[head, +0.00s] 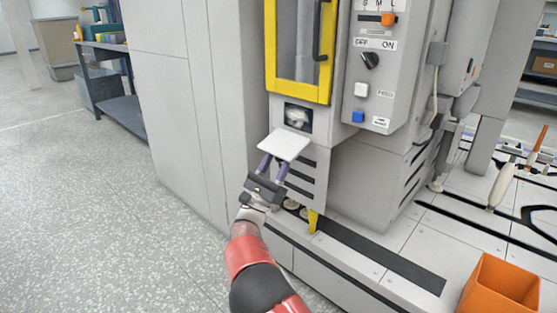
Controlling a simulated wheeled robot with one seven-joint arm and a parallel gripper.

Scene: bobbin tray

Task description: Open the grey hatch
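The grey hatch (284,145) is a pale, flat flap on the front of the machine, below the yellow-framed door. It is tilted down and outward, away from the dark opening (289,113) above it. Something whitish and rounded (298,118) shows inside that opening. My gripper (274,163) is just below and in front of the flap, reaching up from below. Its two purplish fingers stand apart with a gap between them. Their tips meet or pass behind the flap's lower edge; whether they touch it is hidden.
A yellow-framed door (326,60) with a dark handle is above. A control panel (376,65) with an orange slider, a black knob and white and blue buttons is at right. An orange bin (500,285) stands at lower right. The floor at left is clear.

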